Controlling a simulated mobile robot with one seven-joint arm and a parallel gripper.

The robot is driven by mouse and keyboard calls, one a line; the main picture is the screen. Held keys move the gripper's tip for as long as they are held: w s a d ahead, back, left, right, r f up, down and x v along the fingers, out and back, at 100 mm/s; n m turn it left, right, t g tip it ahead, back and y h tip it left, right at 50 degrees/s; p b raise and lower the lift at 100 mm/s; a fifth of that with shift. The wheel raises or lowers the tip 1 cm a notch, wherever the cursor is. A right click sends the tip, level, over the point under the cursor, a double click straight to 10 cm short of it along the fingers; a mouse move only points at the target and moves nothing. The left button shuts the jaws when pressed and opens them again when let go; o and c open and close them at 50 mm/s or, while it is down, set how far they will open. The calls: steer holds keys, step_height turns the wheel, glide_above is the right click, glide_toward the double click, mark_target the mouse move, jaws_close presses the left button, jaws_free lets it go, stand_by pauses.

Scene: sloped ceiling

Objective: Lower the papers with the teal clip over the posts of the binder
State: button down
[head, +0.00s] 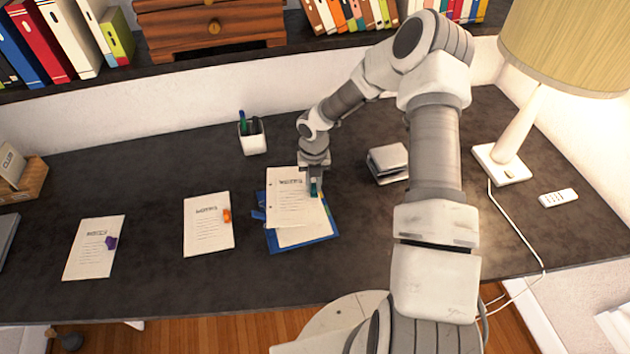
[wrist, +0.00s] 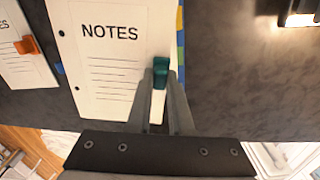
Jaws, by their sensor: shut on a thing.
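The papers with the teal clip (head: 290,200) are over the blue binder (head: 274,243) in the head view. Their left edge has punched holes, and they cover much of the binder. In the wrist view the papers (wrist: 105,60) read NOTES. My gripper (head: 315,188) is shut on the teal clip (wrist: 160,72) at the right edge of the papers; the fingers (wrist: 161,85) stand on either side of it. The binder's posts are hidden or too small to tell. I cannot tell how high the papers are above the binder.
Papers with an orange clip (head: 205,228) and papers with a purple clip (head: 92,250) lie to the left. A pen cup (head: 253,142) stands behind. A grey box-like object (head: 387,163) and a lamp (head: 510,160) are at right. The front desk strip is clear.

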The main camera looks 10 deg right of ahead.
steer(key=shift+w+d+n+p, duration=0.2)
steer(key=shift+w+n+p, duration=0.15)
steer(key=shift+n, duration=0.75)
steer(key=shift+f, duration=0.2)
steer(key=shift+f+b, duration=3.2)
steer(key=shift+f, duration=0.85)
steer(key=c, duration=0.7)
jaws_free()
steer(key=shift+c, duration=0.2)
steer(key=shift+r, duration=0.1)
